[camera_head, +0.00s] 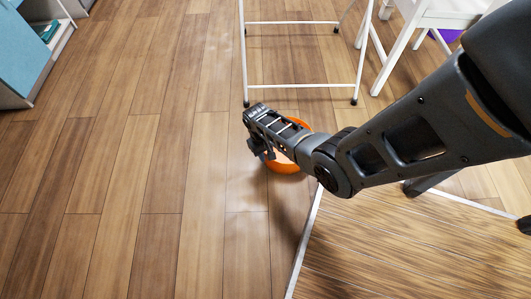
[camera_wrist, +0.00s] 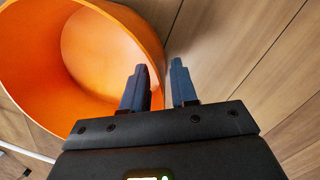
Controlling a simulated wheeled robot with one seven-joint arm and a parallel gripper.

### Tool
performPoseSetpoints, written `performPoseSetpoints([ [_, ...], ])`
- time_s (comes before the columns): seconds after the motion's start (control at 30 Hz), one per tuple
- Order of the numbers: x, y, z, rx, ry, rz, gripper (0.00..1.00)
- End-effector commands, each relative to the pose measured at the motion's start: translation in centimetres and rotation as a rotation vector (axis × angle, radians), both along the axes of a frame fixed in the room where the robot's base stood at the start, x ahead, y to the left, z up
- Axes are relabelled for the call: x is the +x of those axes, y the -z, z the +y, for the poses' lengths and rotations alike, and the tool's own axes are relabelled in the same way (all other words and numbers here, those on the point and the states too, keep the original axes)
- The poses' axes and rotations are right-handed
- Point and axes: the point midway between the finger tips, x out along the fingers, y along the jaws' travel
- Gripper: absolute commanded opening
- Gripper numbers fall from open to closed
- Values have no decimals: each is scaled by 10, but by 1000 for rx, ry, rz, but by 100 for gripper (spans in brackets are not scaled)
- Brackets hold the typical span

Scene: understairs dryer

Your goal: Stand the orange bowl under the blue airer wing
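The orange bowl (camera_head: 285,168) rests on the wood floor, partly hidden by my arm in the head view. In the wrist view the bowl (camera_wrist: 35,80) fills the upper left, with its hollow inside showing. My gripper (camera_head: 257,150) is down at the bowl's left side. In the wrist view my gripper (camera_wrist: 161,75) has its fingers apart. The left finger overlaps the bowl and the right finger is over floor beyond the rim. The rim runs by the gap; I cannot tell whether either finger touches it. No blue airer wing can be made out.
A white tubular frame (camera_head: 300,86) stands on the floor just beyond the bowl. A white chair (camera_head: 425,20) is to its right, with a purple object (camera_head: 447,35) below. A blue-fronted cabinet (camera_head: 20,50) is at far left. The left and middle floor is clear.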

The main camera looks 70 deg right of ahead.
Motion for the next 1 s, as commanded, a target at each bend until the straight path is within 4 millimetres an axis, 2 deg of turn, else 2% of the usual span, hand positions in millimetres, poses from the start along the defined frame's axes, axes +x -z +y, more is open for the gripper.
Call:
performPoseSetpoints([
  [0.3, 0, -1, 0, 0, 0, 0, 35],
  [0.43, 1, -11, 0, -1, 0, -1, 35],
  [0.8, 11, -83, -1, 0, 0, -2, 35],
  [1.0, 15, -111, -2, -1, 0, -1, 35],
])
